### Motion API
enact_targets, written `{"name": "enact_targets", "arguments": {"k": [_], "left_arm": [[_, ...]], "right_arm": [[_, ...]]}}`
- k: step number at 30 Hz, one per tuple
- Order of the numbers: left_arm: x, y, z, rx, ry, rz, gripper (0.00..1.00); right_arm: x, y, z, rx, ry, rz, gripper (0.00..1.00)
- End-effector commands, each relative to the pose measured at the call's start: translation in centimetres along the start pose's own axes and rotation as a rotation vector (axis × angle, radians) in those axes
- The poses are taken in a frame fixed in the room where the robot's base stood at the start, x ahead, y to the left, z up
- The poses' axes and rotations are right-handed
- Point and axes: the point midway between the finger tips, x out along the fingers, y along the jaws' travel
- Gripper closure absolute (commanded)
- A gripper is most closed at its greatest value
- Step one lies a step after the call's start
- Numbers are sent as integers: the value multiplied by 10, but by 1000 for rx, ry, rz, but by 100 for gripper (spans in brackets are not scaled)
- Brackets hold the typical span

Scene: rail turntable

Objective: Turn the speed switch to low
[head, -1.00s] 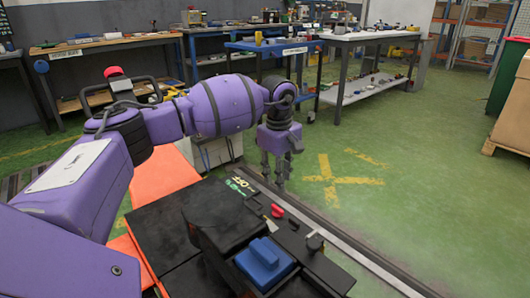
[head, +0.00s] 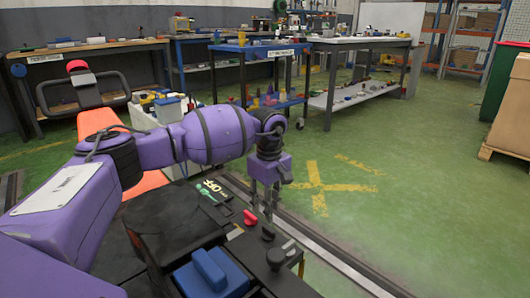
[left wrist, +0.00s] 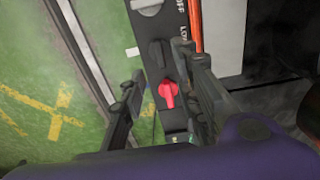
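My left gripper (head: 263,206) points down over the right edge of a black control panel, with its two fingers apart. A red knob (head: 250,217) is just beside and below the fingertips. In the left wrist view the red knob (left wrist: 168,95) shows between the open fingers (left wrist: 160,98), with no clear contact. A black switch (left wrist: 158,53) is beside it, near white lettering "OFF" and "LOW" (left wrist: 186,30). I cannot tell which of them is the speed switch, nor its setting. My right gripper is not in view.
A black knob (head: 267,231) and a black ball-topped lever (head: 276,259) are close by on the panel. A floor rail (head: 335,265) runs along the right, with open green floor beyond. Cluttered workbenches (head: 360,42) are at the back.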

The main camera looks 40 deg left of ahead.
Motion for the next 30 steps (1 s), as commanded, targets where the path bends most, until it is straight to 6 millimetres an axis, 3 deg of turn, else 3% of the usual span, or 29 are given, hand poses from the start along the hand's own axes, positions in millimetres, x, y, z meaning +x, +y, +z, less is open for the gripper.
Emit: {"name": "enact_targets", "arguments": {"k": [7,18,27,30], "left_arm": [[18,0,0,0,0,-2,70],[74,0,-1,-1,1,-1,70],[79,0,0,-1,1,0,70],[78,0,0,-1,0,0,81]], "right_arm": [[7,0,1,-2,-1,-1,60],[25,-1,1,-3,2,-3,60],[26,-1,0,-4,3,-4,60],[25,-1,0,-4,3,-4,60]]}}
